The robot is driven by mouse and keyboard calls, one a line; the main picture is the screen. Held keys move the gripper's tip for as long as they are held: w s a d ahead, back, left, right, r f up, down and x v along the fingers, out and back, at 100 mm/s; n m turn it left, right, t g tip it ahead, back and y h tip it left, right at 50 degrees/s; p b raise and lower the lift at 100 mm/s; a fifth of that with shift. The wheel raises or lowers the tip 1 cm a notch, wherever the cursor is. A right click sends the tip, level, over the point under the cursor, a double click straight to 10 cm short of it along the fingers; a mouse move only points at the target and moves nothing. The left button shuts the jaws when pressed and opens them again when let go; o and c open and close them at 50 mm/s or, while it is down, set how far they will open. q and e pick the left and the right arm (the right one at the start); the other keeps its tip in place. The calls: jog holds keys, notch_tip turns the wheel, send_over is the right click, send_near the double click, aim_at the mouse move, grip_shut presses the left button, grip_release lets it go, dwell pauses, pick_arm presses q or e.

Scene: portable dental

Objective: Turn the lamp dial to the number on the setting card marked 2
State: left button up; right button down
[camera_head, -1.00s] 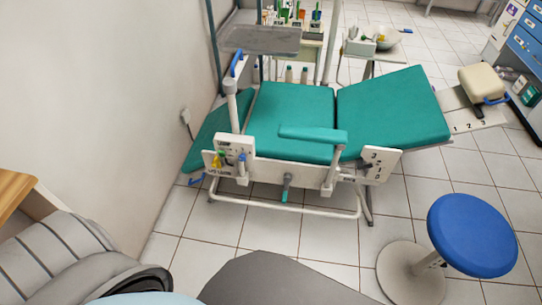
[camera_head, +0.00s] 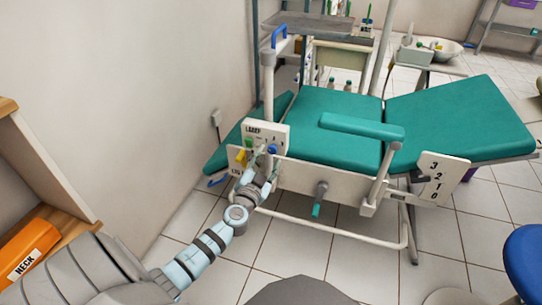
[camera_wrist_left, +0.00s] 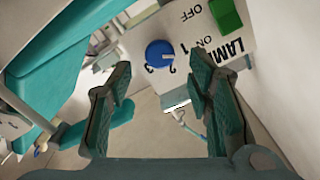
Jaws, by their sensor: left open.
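The lamp panel (camera_head: 281,133) is a white box with LAMP lettering on the near left side of the green chair. Its round blue dial (camera_head: 272,149) also shows in the left wrist view (camera_wrist_left: 159,53), with small black numbers around it, partly unclear. A green switch (camera_wrist_left: 226,14) beside ON and OFF lettering is on the same panel. My left gripper (camera_head: 262,166) is just in front of the panel. In the left wrist view its open fingers (camera_wrist_left: 160,82) are spread, with the dial beyond and between the tips, apparently apart from them. I cannot make out a setting card marked 2.
The green chair (camera_head: 335,103) fills the middle. A plate numbered 3 to 0 (camera_head: 440,180) and a hanging lever (camera_head: 319,198) are on its near side. A blue stool (camera_head: 527,262) stands right. An orange NECK item (camera_head: 28,250) lies on a shelf at left.

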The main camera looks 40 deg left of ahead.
aim_at(272, 151)
pick_arm(q)
jog(key=x, duration=0.3)
jog(key=shift+f, duration=0.15)
jog(key=shift+w+a, duration=0.1)
jog(key=shift+w, duration=0.1)
pick_arm(e)
jog(key=shift+w+a, duration=0.25)
jog(key=shift+w, duration=0.3)
pick_arm(q)
grip_shut()
jog(key=shift+b, duration=0.3)
pick_arm(e)
jog(key=shift+s+f, duration=0.1)
